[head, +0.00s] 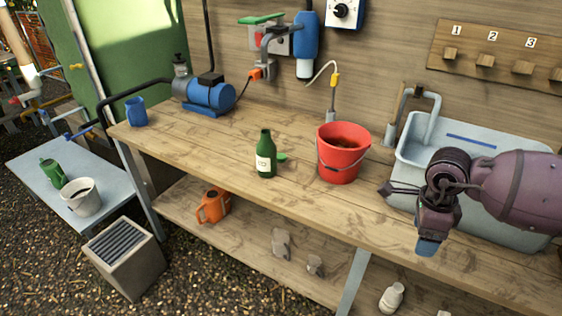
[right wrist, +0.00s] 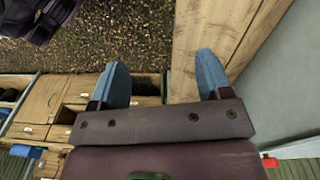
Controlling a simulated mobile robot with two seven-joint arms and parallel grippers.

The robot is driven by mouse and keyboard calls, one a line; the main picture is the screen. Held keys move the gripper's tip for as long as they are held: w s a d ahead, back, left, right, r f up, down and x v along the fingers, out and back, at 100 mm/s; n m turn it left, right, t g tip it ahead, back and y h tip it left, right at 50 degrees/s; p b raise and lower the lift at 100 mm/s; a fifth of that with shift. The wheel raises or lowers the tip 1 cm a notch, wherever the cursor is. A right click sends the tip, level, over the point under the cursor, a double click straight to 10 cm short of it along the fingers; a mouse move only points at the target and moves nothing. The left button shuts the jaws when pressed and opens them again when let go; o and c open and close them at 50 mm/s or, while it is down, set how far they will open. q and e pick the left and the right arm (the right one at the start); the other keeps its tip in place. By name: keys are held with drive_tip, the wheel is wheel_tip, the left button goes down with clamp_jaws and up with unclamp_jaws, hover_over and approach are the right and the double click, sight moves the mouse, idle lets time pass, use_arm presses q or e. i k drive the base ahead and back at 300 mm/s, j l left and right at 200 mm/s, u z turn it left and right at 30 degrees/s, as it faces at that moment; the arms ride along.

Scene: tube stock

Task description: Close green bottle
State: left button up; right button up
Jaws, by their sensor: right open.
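The green bottle (head: 264,160) stands upright on the wooden workbench in the head view, with a pale label on its front. A small green piece (head: 282,157) shows right beside it; I cannot tell whether it is a cap or part of the bottle. The bottle's mouth is too small to tell whether it is covered. My right gripper (head: 427,247) is far to the right of the bottle, in front of the grey sink. In the right wrist view its blue fingers (right wrist: 163,76) are apart with nothing between them. My left gripper is not in view.
A red bucket (head: 342,163) with brown contents stands right of the bottle on the workbench (head: 215,150). The grey sink (head: 480,215) is at the right. A blue mug (head: 136,112) and blue pump (head: 208,95) stand at the left. The bench front before the bottle is clear.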

sight(266, 165)
drive_tip(key=i+j, duration=0.3)
drive_tip(key=j, duration=0.15)
drive_tip(key=i+j, duration=0.8)
drive_tip(key=i, duration=0.2)
drive_tip(key=i+j, duration=0.1)
drive_tip(key=j, duration=0.2)
drive_tip(key=u, duration=0.05)
